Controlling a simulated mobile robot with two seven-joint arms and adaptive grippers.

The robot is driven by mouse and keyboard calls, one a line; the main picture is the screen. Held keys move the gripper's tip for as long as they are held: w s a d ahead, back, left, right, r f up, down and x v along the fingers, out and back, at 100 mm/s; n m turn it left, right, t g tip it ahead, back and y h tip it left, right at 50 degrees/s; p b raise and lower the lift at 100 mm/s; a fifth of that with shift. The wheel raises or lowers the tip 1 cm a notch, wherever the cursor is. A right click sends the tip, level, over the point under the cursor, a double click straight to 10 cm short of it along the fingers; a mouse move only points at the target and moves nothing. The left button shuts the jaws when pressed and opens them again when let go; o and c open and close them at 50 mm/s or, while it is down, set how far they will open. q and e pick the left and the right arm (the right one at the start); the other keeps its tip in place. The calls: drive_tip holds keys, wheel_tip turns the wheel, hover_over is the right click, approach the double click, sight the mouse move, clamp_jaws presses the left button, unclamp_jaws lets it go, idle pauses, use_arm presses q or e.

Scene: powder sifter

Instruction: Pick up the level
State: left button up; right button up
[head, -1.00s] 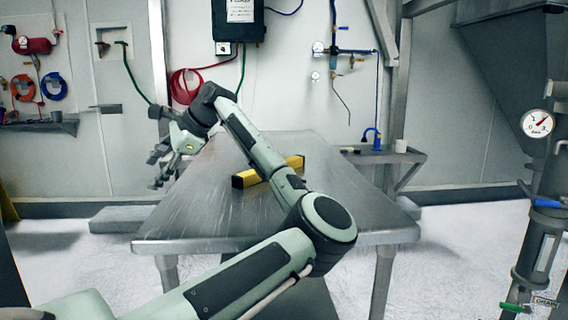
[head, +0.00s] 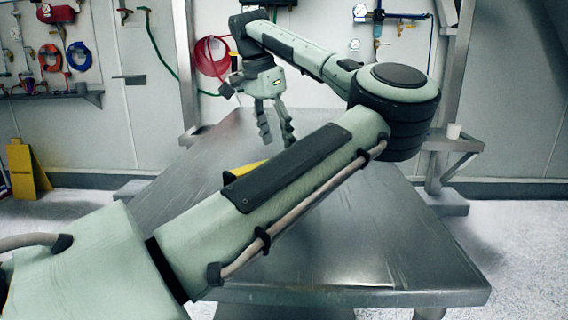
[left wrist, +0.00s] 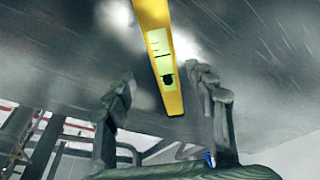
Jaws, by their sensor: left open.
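The level is a yellow bar with a pale vial window (left wrist: 160,55). It lies on the metal table (head: 380,250). In the head view only part of the level (head: 246,169) shows, as my left forearm covers the rest. My left gripper (head: 277,142) is open and empty, its fingers pointing down above the table near the level. In the left wrist view the level runs from the top edge to a point between the two spread fingers (left wrist: 161,76), apart from both. My right gripper is not in view.
A yellow folding sign (head: 27,171) stands on the floor at left. Hoses and gauges hang on the back wall. The table's visible right part is bare.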

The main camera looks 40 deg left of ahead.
use_arm(q)
drive_tip(key=x, duration=0.4)
drive_tip(key=shift+w+a+f, duration=0.1)
drive_tip(key=shift+a+f, duration=0.1)
drive_tip(key=shift+a, duration=0.05)
drive_tip(key=shift+w+f, duration=0.2)
drive_tip(key=shift+f, duration=0.25)
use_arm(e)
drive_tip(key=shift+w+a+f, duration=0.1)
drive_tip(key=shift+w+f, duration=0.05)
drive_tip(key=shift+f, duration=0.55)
use_arm(q)
drive_tip(key=shift+c, duration=0.5)
drive_tip(key=shift+c, duration=1.3)
clamp_jaws()
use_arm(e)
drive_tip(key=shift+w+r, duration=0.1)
